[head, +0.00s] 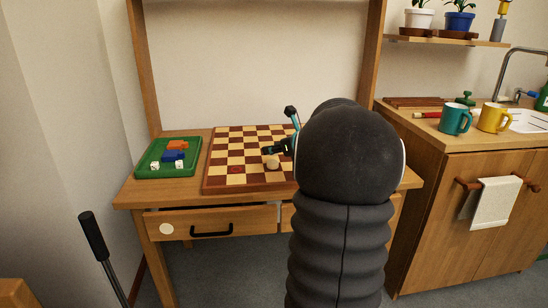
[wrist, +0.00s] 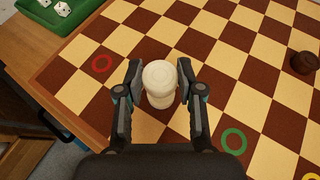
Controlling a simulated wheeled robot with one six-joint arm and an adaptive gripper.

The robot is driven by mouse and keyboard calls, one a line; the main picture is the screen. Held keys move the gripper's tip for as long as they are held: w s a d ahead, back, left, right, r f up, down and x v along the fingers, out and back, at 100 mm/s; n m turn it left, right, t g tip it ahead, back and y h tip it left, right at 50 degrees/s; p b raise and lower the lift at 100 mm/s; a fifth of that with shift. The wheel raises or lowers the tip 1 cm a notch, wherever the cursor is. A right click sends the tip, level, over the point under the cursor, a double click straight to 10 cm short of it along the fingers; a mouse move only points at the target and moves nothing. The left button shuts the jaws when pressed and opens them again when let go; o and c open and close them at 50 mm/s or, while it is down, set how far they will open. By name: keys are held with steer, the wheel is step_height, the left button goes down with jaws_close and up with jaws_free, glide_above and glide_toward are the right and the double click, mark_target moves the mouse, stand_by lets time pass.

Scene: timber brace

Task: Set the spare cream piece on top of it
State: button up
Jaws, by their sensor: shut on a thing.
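My gripper (wrist: 160,73) is shut on a cream piece (wrist: 160,74), one finger on each side of it, over the near part of the chequered board (wrist: 145,20). More cream shows just below the held piece in the wrist view; I cannot tell whether it is a second piece under it or the same piece's side. In the head view a cream piece (head: 272,163) shows by my gripper (head: 280,152), near the front of the board. A dark brown piece (wrist: 304,62) stands at the right of the board.
Red (wrist: 102,64), green (wrist: 233,141) and yellow (wrist: 310,177) rings mark squares on the board. A green tray (head: 146,173) with dice and orange and blue blocks stands left of it. A counter (head: 440,130) with teal and yellow mugs stands at the right.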

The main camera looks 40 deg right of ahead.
steer(key=shift+f, duration=1.2)
steer(key=shift+f+b, duration=0.15)
steer(key=shift+b, duration=0.15)
steer(key=o, duration=0.8)
steer(key=shift+o, duration=0.2)
